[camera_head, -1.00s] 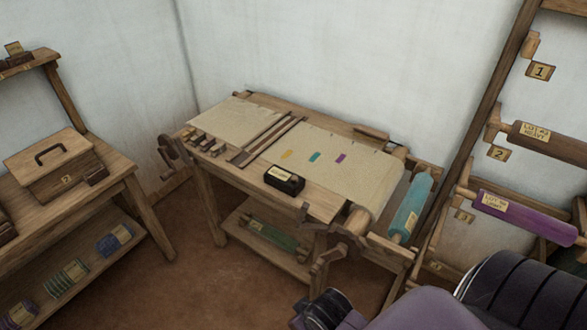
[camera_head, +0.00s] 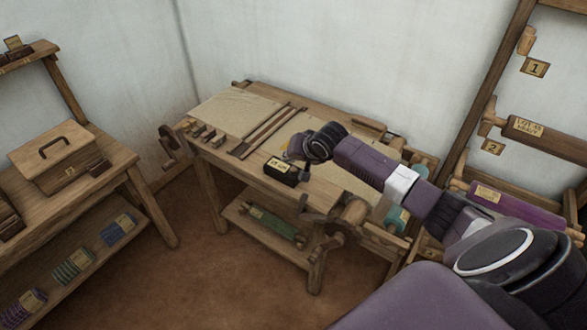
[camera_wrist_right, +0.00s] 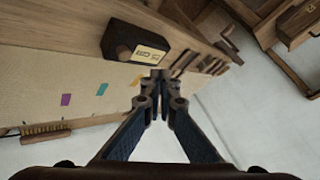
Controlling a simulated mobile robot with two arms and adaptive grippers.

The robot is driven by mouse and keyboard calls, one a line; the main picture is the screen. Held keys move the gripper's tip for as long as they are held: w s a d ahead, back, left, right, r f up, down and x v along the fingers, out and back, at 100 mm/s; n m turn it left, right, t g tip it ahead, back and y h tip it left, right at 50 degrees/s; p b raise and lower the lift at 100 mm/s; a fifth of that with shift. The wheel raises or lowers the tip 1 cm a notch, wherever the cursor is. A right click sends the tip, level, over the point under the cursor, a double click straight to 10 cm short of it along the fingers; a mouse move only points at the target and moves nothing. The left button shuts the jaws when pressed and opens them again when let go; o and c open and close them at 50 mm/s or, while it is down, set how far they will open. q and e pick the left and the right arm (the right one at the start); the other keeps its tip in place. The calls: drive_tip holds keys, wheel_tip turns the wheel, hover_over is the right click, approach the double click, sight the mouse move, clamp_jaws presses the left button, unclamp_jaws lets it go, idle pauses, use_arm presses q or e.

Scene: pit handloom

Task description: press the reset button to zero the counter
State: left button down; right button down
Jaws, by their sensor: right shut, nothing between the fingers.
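The counter is a small dark box (camera_head: 281,171) with a pale label, on the front edge of the loom table. It also shows in the right wrist view (camera_wrist_right: 113,38), with its label facing the camera. A round brown knob (camera_wrist_right: 124,52) sits beside the label; I cannot tell for sure that it is the reset button. My right gripper (camera_head: 291,149) is above the cloth, just behind the counter, apart from it. In the right wrist view its fingers (camera_wrist_right: 160,76) are together and empty, below and right of the counter. My left gripper is not in view.
The loom table (camera_head: 262,191) has cloth (camera_head: 228,112) with coloured marks and several small blocks at its left. A wooden crank (camera_head: 328,228) juts from its front. A side table with a lidded box (camera_head: 52,160) stands left. A roller rack (camera_head: 540,137) stands right.

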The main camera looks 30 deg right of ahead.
drive_tip(key=shift+m+t+h, duration=0.3)
drive_tip(key=shift+m, duration=0.5)
drive_tip(key=w+d+r, duration=0.1)
drive_tip(key=d, duration=0.1)
drive_tip(key=w+d+r, duration=0.1)
drive_tip(key=d+r, duration=0.1)
drive_tip(key=shift+w+d, duration=0.1)
drive_tip(key=shift+w, duration=0.1)
drive_tip(key=b, duration=0.8)
hover_over(295, 170)
wheel_tip(295, 170, down, 7)
drive_tip(key=shift+f, duration=0.9)
drive_tip(key=shift+f, duration=0.2)
drive_tip(key=shift+f, duration=0.25)
